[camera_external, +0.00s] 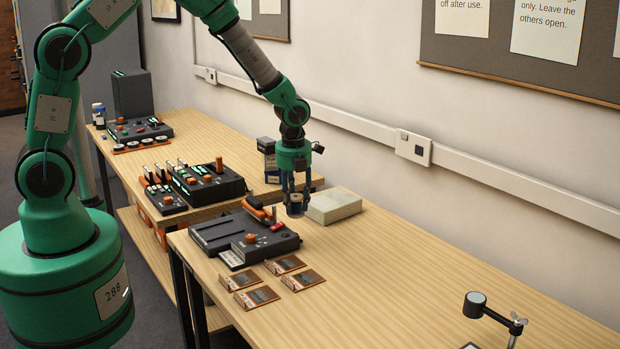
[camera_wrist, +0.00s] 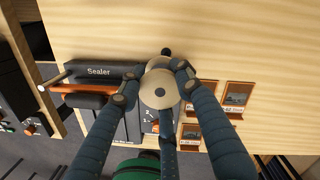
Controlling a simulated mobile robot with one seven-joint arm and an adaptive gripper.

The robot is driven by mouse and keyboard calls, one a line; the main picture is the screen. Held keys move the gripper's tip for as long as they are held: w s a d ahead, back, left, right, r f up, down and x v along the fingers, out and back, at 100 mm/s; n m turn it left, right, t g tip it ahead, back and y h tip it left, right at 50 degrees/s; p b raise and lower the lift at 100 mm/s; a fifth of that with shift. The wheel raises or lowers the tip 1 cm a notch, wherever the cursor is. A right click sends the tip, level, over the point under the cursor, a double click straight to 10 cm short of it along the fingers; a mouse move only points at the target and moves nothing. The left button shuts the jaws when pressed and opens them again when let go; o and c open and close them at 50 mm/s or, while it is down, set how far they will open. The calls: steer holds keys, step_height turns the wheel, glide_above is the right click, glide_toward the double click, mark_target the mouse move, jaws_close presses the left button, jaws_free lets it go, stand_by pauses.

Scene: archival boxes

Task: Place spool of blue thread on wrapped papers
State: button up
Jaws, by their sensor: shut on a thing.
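The spool of blue thread (camera_external: 295,207) is between the fingers of my gripper (camera_external: 294,198), with its pale end and dark blue side showing. The wrapped papers (camera_external: 336,206), a pale grey-green block, lie flat on the table just right of the spool. I do not make them out in the wrist view.
A dark sealer (camera_external: 245,238) with orange parts stands left of the spool and shows in the wrist view (camera_wrist: 100,72). Several brown cards (camera_external: 285,264) lie in front. A dark box (camera_external: 267,155) stands behind my gripper. The table's right side is largely clear before a lamp-like stand (camera_external: 476,304).

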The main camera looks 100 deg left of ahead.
steer(key=s+a+r+n, duration=0.1)
steer(key=s+a+n, duration=0.1)
steer(key=s+a, duration=0.3)
steer(key=a, duration=0.3)
steer(key=shift+s, duration=0.25)
steer(key=shift+r+b, duration=0.1)
steer(key=shift+b, duration=0.2)
steer(key=b, duration=0.2)
glide_above(324, 201)
steer(key=shift+w+f, duration=0.1)
steer(key=shift+f, duration=0.65)
steer(key=shift+f, duration=0.1)
steer(key=shift+f+b, duration=0.5)
steer(key=shift+f, duration=1.15)
steer(key=o, duration=1.2)
steer(key=shift+f, duration=0.1)
steer(key=shift+c, duration=0.2)
